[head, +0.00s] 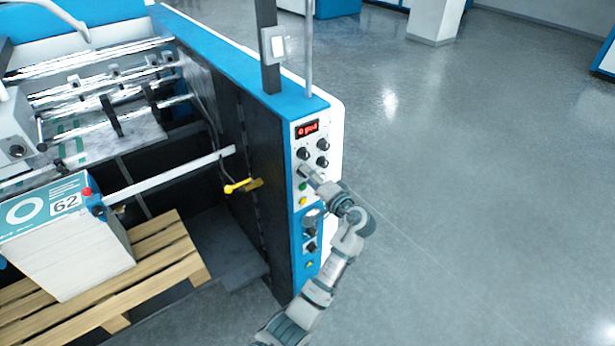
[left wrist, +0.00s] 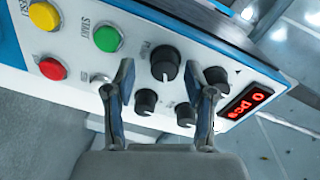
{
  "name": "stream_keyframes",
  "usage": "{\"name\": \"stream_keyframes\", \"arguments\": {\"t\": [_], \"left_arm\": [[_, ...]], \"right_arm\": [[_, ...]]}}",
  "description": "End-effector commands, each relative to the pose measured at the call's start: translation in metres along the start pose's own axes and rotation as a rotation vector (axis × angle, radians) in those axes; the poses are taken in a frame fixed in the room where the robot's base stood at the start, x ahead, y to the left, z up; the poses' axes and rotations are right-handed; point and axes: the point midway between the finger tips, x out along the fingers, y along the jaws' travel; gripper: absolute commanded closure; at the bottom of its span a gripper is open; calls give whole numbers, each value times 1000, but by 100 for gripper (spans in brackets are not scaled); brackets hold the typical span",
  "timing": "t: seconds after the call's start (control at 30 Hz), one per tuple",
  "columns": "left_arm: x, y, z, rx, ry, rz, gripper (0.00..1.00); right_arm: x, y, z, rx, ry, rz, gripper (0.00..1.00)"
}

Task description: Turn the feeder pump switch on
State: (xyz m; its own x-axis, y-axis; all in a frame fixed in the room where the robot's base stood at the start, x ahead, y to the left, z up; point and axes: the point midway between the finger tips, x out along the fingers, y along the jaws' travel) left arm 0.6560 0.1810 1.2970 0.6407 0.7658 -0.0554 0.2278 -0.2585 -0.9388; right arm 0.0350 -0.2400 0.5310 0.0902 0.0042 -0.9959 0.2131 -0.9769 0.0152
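My left gripper (head: 308,172) is at the upper part of the machine's control panel (head: 331,150). In the left wrist view its two fingers (left wrist: 164,88) are open and apart, pointing at the panel. A large black knob (left wrist: 165,62) and a smaller black knob (left wrist: 145,102) show between the fingers. Two more black knobs (left wrist: 217,75) (left wrist: 186,115) lie near the right finger. A small silver switch (left wrist: 100,78) sits beside the left finger, partly hidden. My right gripper is out of view.
A red display (left wrist: 244,107) is at the panel's end. A green START button (left wrist: 107,38), a yellow button (left wrist: 75,18) and a red button (left wrist: 52,68) are close by. A yellow handle (head: 238,186) sticks out from the machine's side. Open floor (head: 450,200) lies to the right.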

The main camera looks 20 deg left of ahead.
Motion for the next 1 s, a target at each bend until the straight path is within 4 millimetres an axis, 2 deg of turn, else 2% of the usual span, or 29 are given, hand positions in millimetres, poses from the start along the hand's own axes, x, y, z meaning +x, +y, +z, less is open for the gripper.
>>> {"name": "stream_keyframes", "arguments": {"t": [0.27,0.37,0.7,0.83,1.0], "left_arm": [[0,-2,3,-4,-3,-2,45],[-9,-2,3,-5,-1,-1,45],[-67,1,-2,-1,1,-1,45],[-75,2,-3,0,-1,-2,45],[-76,2,-3,0,-1,-3,45]], "right_arm": [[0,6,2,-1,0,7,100],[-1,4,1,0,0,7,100],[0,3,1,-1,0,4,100],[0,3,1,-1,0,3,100],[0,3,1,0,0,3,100]]}}
